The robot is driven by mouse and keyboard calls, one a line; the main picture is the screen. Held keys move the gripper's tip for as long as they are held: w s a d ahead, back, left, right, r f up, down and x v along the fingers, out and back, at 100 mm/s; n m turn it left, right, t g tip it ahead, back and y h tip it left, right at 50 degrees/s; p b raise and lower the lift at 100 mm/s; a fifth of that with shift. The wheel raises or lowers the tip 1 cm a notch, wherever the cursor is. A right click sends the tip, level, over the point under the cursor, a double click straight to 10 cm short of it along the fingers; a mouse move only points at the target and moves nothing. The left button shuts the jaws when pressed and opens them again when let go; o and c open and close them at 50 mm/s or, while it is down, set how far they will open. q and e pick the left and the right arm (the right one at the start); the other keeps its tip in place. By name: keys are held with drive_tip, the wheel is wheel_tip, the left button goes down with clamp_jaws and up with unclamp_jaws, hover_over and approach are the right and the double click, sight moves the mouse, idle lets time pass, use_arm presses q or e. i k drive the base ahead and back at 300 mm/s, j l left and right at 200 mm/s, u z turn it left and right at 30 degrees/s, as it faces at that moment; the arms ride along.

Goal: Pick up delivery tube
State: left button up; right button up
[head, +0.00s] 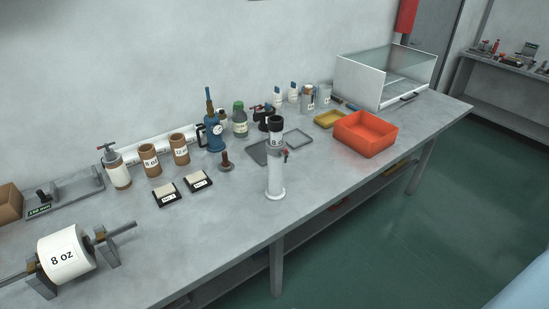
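No label in view reads "delivery tube", so I cannot tell for certain which thing it is. A white upright tube (275,181) with a black top, a grey collar and a small red handle stands near the bench's front edge. A second white cylinder (119,174) with a red-handled valve on top stands at the left, by the wall. Neither of my grippers is in view.
The grey bench (225,228) holds an 8 oz roll (66,253) on a stand, brown cylinders (151,161), a blue gauge device (213,134), a green-capped bottle (239,120), an orange bin (366,134) and a glass-sided case (385,75). The front middle is clear.

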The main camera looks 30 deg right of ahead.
sight(274, 191)
drive_tip(key=u, duration=0.2)
drive_tip(key=l+u, duration=0.4)
drive_tip(key=k+l+u, duration=0.1)
drive_tip(key=l+u, duration=0.3)
drive_tip(key=k+l, duration=0.1)
drive_tip(key=l, duration=0.3)
drive_tip(key=l+u, duration=0.15)
drive_tip(key=l, duration=0.25)
drive_tip(key=k+l, duration=0.15)
drive_tip(key=l, duration=0.25)
